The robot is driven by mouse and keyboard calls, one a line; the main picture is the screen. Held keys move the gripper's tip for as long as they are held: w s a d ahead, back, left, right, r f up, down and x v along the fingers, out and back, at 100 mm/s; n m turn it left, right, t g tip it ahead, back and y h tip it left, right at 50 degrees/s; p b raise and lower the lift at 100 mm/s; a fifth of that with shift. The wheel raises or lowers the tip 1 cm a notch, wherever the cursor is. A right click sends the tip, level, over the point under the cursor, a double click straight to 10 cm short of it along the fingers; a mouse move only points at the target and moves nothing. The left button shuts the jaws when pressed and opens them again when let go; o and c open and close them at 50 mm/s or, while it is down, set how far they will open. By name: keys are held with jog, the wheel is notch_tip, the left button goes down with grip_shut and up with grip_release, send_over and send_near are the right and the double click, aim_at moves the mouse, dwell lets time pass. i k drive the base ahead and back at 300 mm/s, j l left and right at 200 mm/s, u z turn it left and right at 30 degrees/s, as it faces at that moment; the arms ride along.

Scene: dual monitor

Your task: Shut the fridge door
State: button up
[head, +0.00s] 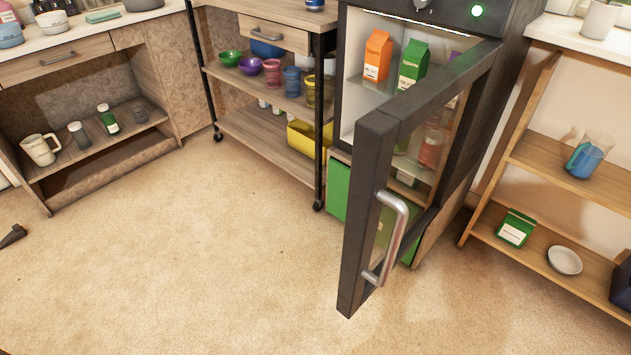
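The fridge (474,30) stands at the back right, a dark cabinet with a lit white interior and a green light on its top panel. Its door (362,215) is wide open, swung out towards me. The door has a dark frame and a glass pane. A small dark piece at the left edge seems to be the tip of my gripper (12,236). It is far from the door, touches nothing visible, and the rest is cut off.
An orange carton (377,56) and a green carton (413,63) stand inside the fridge. A wheeled shelf cart (262,140) is left of the fridge, and a wooden shelf (560,172) is right of it. The beige floor (200,250) in front is clear.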

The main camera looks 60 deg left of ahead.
aim_at(377, 133)
jog(key=j+u, duration=0.15)
jog(key=u, duration=0.3)
jog(key=i+j+u, duration=0.15)
jog(key=u, duration=0.25)
jog(key=i+j+u, duration=0.1)
jog(key=u, duration=0.35)
jog(key=i+j+u, duration=0.1)
jog(key=u, duration=0.3)
jog(key=k+u, duration=0.2)
jog(key=k, duration=0.25)
